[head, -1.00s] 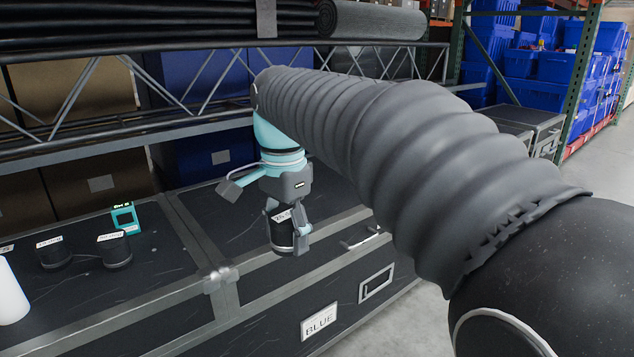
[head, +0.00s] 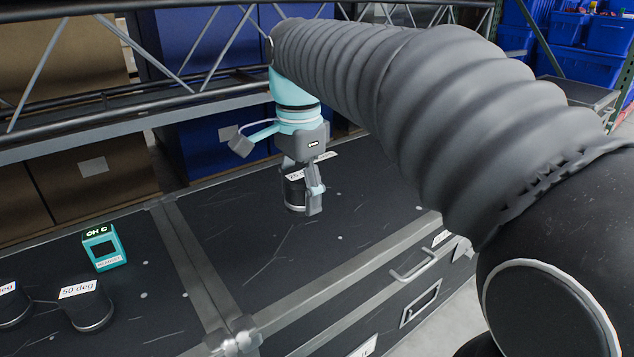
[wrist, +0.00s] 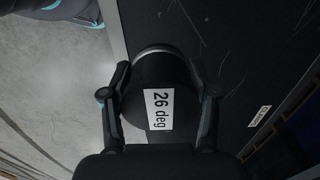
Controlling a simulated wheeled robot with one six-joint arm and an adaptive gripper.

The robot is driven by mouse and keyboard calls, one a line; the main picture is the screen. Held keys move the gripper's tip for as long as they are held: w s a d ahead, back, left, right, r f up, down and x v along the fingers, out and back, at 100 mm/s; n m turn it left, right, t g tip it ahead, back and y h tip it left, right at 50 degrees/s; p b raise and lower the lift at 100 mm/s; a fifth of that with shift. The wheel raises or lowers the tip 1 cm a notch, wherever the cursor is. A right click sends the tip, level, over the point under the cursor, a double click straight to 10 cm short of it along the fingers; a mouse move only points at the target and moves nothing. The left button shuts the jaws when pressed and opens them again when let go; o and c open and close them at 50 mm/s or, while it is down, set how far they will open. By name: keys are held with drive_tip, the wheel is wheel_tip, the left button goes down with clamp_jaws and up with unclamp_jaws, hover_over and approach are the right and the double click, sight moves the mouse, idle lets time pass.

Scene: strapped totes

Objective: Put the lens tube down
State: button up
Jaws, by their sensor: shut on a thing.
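The lens tube (head: 294,190) is a short black cylinder with a pale ring near its lower end. My gripper (head: 304,192) is shut on it, one finger on each side, and holds it upright over the right part of the black case top (head: 350,225).
Two other black lens tubes (head: 90,310) (head: 12,308) stand at the left, one labelled "50 deg". A teal device (head: 104,247) with a small display stands behind them. A metal strip (head: 190,265) crosses the case top.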

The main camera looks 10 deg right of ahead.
hover_over(269, 227)
wheel_tip(269, 227, down, 6)
drive_tip(key=shift+f+b, duration=0.25)
drive_tip(key=shift+b, duration=0.15)
drive_tip(key=shift+f+b, duration=0.5)
drive_tip(key=shift+f, duration=1.5)
drive_tip(key=shift+f, duration=0.25)
drive_tip(key=o, duration=1.4)
drive_tip(key=shift+r, duration=0.1)
wheel_tip(269, 227, up, 12)
drive_tip(key=p, duration=0.3)
drive_tip(key=s+d+f+n+t, duration=0.1)
drive_tip(key=s+d+n+t, duration=0.2)
drive_tip(key=s, duration=0.4)
drive_tip(key=s+d+f+n, duration=0.1)
drive_tip(key=s+d+n, duration=0.3)
drive_tip(key=s, duration=0.3)
drive_tip(key=s+d+f+n+t, duration=0.2)
drive_tip(key=s+d+f+n, duration=0.2)
drive_tip(key=s+f, duration=0.6)
drive_tip(key=shift+s+f+n+t, duration=0.25)
drive_tip(key=shift+s+n, duration=0.5)
drive_tip(key=shift+n, duration=0.45)
